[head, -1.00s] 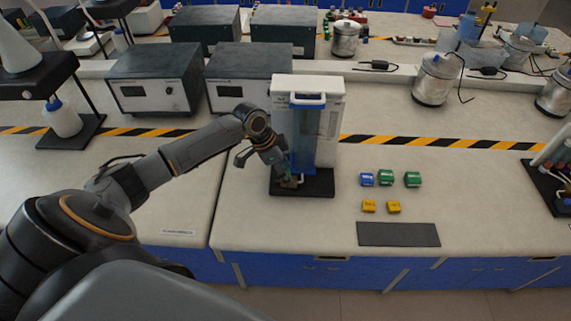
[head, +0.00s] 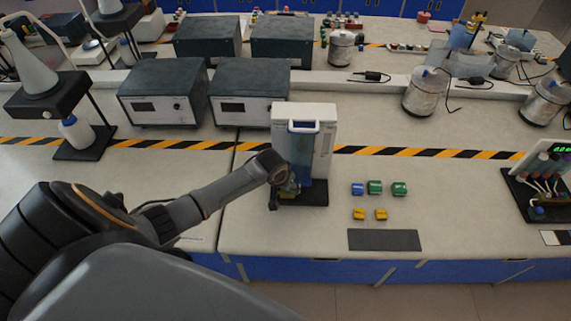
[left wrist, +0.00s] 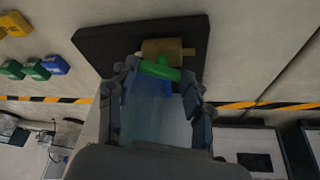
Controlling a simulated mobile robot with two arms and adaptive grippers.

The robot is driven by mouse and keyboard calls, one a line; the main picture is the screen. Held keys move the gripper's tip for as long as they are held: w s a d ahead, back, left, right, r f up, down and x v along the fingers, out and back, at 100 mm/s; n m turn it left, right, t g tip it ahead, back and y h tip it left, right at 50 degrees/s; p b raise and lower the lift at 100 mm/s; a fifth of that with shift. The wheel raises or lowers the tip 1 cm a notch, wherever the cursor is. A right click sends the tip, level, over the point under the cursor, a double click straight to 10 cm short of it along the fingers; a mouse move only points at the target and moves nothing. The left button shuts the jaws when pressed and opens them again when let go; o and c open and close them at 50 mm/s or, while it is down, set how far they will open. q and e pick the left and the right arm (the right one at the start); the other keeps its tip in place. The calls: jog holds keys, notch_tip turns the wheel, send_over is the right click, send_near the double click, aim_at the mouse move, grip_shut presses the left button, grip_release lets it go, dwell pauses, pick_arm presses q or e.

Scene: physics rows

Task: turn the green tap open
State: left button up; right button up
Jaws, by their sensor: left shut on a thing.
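A white dispenser with a clear bluish tank (head: 302,145) stands upright on a black base plate (head: 315,197). In the left wrist view, the green tap handle (left wrist: 160,70) sits on a brass-coloured body (left wrist: 168,50) above the black base (left wrist: 100,42). My left gripper (left wrist: 161,80) has a finger on each side of the green handle and is shut on it. In the head view, my left gripper (head: 287,192) is low at the front of the dispenser, and my wrist hides the tap there. My right gripper is not in view.
Blue, green and yellow blocks (head: 374,187) lie right of the dispenser, with a dark mat (head: 384,240) in front. Grey boxed instruments (head: 248,92) stand behind. A tube rack with a display (head: 540,180) is at the far right.

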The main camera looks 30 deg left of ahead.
pick_arm(q)
jog(key=n, duration=0.1)
jog(key=n+y, duration=0.1)
jog(key=n, duration=0.1)
jog(key=shift+w+d+n+y, duration=0.15)
jog(key=shift+d+n+y, duration=0.15)
jog(key=shift+n, duration=0.7)
jog(key=shift+a, duration=0.1)
jog(key=shift+r, duration=0.1)
jog(key=o, duration=1.2)
jog(key=shift+c, duration=0.2)
jog(key=v, duration=1.1)
jog(key=shift+d+r, duration=0.3)
jog(key=shift+r, duration=0.15)
